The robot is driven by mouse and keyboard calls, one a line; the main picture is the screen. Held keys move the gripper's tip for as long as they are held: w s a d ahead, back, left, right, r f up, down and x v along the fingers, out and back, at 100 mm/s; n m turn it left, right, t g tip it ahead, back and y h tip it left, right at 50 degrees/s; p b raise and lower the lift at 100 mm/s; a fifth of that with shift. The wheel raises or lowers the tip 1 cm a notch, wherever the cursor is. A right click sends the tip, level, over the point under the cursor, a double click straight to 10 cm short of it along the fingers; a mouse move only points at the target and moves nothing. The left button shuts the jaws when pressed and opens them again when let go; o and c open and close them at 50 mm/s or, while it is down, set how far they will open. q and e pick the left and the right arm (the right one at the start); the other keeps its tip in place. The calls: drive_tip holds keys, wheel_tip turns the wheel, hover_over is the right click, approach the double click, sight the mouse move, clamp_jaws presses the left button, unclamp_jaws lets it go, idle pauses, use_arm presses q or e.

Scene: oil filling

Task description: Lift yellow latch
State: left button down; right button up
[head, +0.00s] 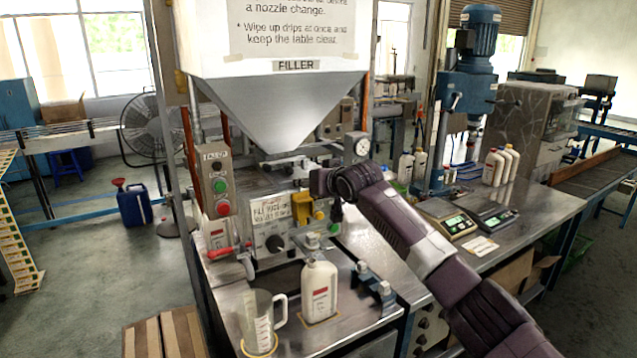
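The yellow latch (301,206) is on the front of the filler machine (270,180), below the hopper and right of a label plate. A smaller yellow piece shows just right of it. My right arm comes in from the lower right, and its gripper (330,205) is at the machine front, close to the right of the latch. The fingers are small and partly hidden by the wrist, so I cannot tell whether they are open, shut or touching the latch. My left gripper is not in view.
A white bottle (319,292) stands under the filler on the metal table. A clear measuring jug (258,325) is at the front left. A red-handled part (230,252) sticks out at left. A button box (218,180) and gauge (361,147) flank the machine front.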

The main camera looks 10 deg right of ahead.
drive_tip(key=v, duration=0.6)
drive_tip(key=shift+s+r, duration=0.25)
drive_tip(key=s+d+f+g+h+b, duration=0.1)
drive_tip(key=s+d+f, duration=0.1)
drive_tip(key=f, duration=1.2)
drive_tip(key=s+d+f+m+g+b, duration=0.1)
drive_tip(key=s+d+f+g, duration=0.15)
drive_tip(key=f, duration=1.25)
drive_tip(key=s+d+f+h+b, duration=0.1)
drive_tip(key=s+f, duration=0.1)
drive_tip(key=f, duration=1.2)
drive_tip(key=s+d+f+g+h+b, duration=0.1)
drive_tip(key=s+d+f+g, duration=0.1)
drive_tip(key=s+f, duration=0.9)
drive_tip(key=s+d+f+g+b, duration=0.1)
drive_tip(key=s+f, duration=0.7)
drive_tip(key=f, duration=0.6)
drive_tip(key=s+f+g, duration=0.2)
drive_tip(key=s+f, duration=0.5)
drive_tip(key=s, duration=0.9)
drive_tip(key=s+d+f+n+g+b, duration=0.1)
drive_tip(key=s+f, duration=0.6)
drive_tip(key=s, duration=0.9)
drive_tip(key=s+f+n+g+b, duration=0.1)
drive_tip(key=s+f, duration=0.6)
drive_tip(key=s, duration=0.9)
drive_tip(key=shift+d+f+g+h, duration=0.25)
drive_tip(key=shift+d+g+h, duration=0.05)
drive_tip(key=shift+g, duration=0.55)
